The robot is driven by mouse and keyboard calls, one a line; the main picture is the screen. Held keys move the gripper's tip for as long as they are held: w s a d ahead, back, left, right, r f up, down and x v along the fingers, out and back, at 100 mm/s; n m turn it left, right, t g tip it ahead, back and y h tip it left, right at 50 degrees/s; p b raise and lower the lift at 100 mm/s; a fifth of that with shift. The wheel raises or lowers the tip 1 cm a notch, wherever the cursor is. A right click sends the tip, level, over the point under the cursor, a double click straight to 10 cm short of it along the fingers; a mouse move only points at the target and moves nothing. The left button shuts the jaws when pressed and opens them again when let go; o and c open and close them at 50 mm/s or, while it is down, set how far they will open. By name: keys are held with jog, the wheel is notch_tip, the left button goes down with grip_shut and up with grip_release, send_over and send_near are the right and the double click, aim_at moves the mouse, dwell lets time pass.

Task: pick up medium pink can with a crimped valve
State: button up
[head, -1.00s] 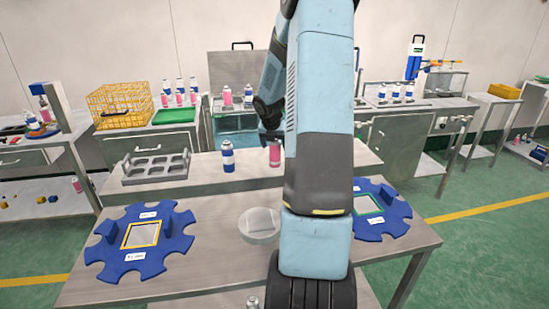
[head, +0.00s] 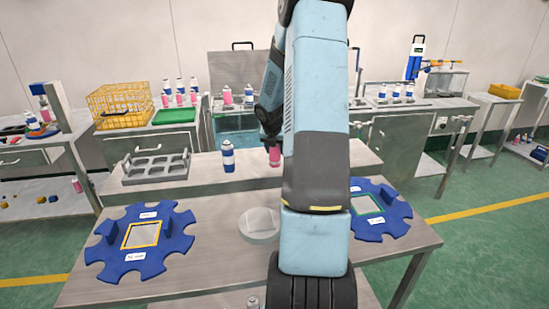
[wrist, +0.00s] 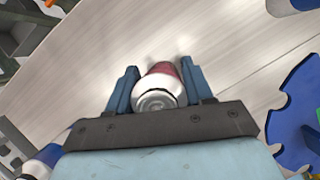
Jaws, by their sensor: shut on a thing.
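A pink can (head: 274,157) stands on the raised shelf at the back of the table, partly hidden by my arm in the head view. In the wrist view, the pink can (wrist: 160,86) lies between the two blue fingers of my gripper (wrist: 158,82), with its pale domed top facing the camera. My gripper is shut on it, with one finger on each side. In the head view my gripper (head: 271,143) is at the can's top. I cannot tell whether its valve is crimped.
A blue-and-white can (head: 228,157) stands just left of the held can. A grey tray with holes (head: 156,168) is further left. Blue notched plates (head: 122,262) lie at left and right (head: 395,222). A clear round disc (head: 260,238) lies in front.

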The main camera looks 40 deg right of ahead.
jog(key=shift+c, duration=0.2)
jog(key=shift+r, duration=0.5)
notch_tip(320, 180, up, 3)
jog(key=shift+s+f, duration=0.1)
jog(key=shift+f, duration=0.05)
jog(key=s+a+r, duration=0.8)
jog(key=s+r, duration=0.1)
jog(key=s, duration=0.1)
jog(key=shift+s+a+r, duration=0.15)
jog(key=shift+s+a, duration=0.2)
jog(key=shift+s, duration=0.05)
